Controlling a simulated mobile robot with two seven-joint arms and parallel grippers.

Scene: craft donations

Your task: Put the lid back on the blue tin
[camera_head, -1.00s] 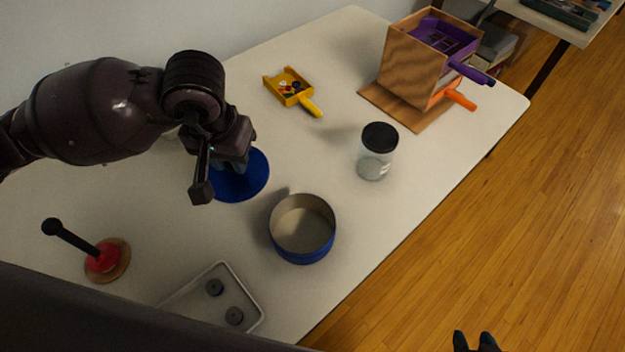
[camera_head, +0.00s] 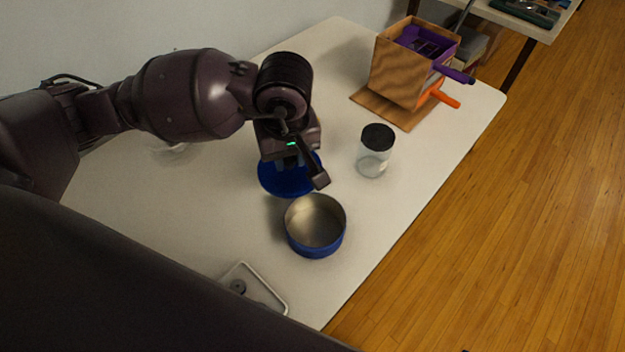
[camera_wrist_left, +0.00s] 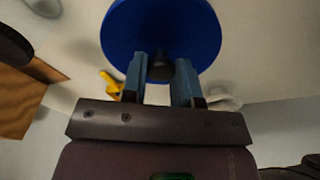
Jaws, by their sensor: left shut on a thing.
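The blue lid (camera_head: 283,186) is a round disc with a dark knob (camera_wrist_left: 161,73). My left gripper (camera_head: 290,162) is shut on this knob, and its two fingers (camera_wrist_left: 160,80) show on either side of it in the left wrist view. The lid (camera_wrist_left: 150,25) appears held above the table, behind and slightly left of the tin; its exact height is hard to tell. The blue tin (camera_head: 316,247) stands upright and uncovered on the table, and its inside looks empty. The gripper hides part of the lid in the head view. My right gripper is out of view.
A clear jar with a black top (camera_head: 375,152) stands right of the lid. A wooden box with purple and orange handled parts (camera_head: 402,75) stands at the back right. A grey tray (camera_head: 262,290) lies in front of the tin. The table's right edge is near the tin.

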